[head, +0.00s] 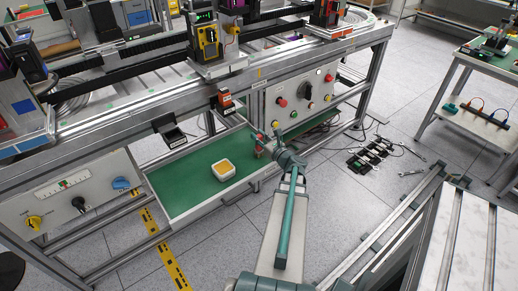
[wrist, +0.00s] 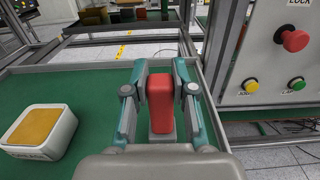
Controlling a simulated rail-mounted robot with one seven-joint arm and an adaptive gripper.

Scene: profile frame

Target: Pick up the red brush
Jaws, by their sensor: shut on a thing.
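The red brush (wrist: 160,104) is a red block-like piece between the two teal fingers of my gripper (wrist: 160,68) in the wrist view. The fingers are shut on its sides. In the head view my gripper (head: 262,139) is over the right end of the green shelf, and a small red part of the brush (head: 259,152) shows by the fingers. The brush's lower part is hidden, and I cannot tell whether it touches the shelf.
A white box with a yellow top (head: 223,169) stands on the green shelf (head: 180,184), left of my gripper; it also shows in the wrist view (wrist: 38,132). A control panel (head: 300,98) with a red button (wrist: 291,40) rises at the right. The metal frame surrounds the shelf.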

